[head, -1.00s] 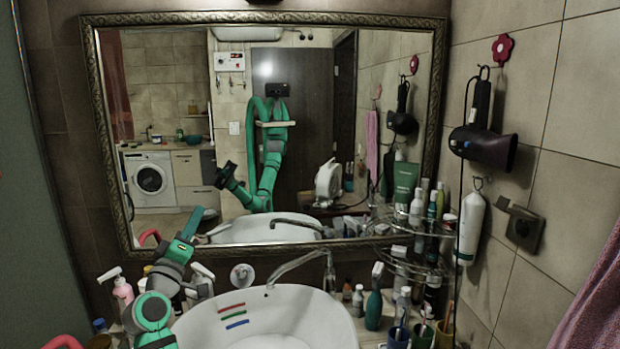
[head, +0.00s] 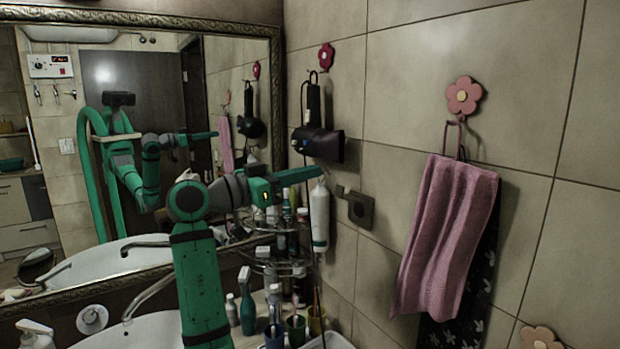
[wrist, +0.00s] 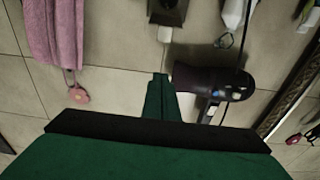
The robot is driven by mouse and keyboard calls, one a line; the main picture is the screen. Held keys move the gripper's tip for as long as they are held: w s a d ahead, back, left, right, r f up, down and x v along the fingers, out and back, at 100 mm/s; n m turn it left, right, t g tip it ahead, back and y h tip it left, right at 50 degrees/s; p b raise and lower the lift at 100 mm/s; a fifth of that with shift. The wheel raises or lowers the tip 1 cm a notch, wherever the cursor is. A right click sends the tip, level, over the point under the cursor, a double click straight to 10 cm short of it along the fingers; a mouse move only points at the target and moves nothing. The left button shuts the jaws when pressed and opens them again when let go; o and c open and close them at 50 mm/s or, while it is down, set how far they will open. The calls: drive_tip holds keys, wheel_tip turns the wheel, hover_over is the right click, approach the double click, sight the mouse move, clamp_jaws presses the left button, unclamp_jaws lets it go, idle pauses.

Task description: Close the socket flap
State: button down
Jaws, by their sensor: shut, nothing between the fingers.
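The dark wall socket (head: 361,210) is on the tiled wall to the right of the hair dryer. Its flap (head: 347,193) stands raised, sticking out from the socket's upper side. In the wrist view, which is upside down, the socket (wrist: 168,10) is at the top edge and the pale flap (wrist: 165,34) lies between it and my fingers. My gripper (head: 320,174) is shut and empty. In the head view its tip appears just above and left of the flap, apart from it. In the wrist view, the shut fingers (wrist: 160,82) point towards the socket.
A hair dryer (head: 318,143) hangs close above the fingertips, and a white bottle (head: 319,215) hangs just below them. A pink towel (head: 447,240) hangs to the right. Bottles crowd the corner shelf (head: 270,252). The wall between socket and towel is clear.

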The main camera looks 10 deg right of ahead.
drive_tip(key=w+d+f, duration=0.2)
drive_tip(key=d+f, duration=0.1)
drive_tip(key=d, duration=0.3)
drive_tip(key=shift+w+d, duration=0.2)
drive_tip(key=shift+d, duration=0.15)
drive_tip(key=shift+f, duration=0.15)
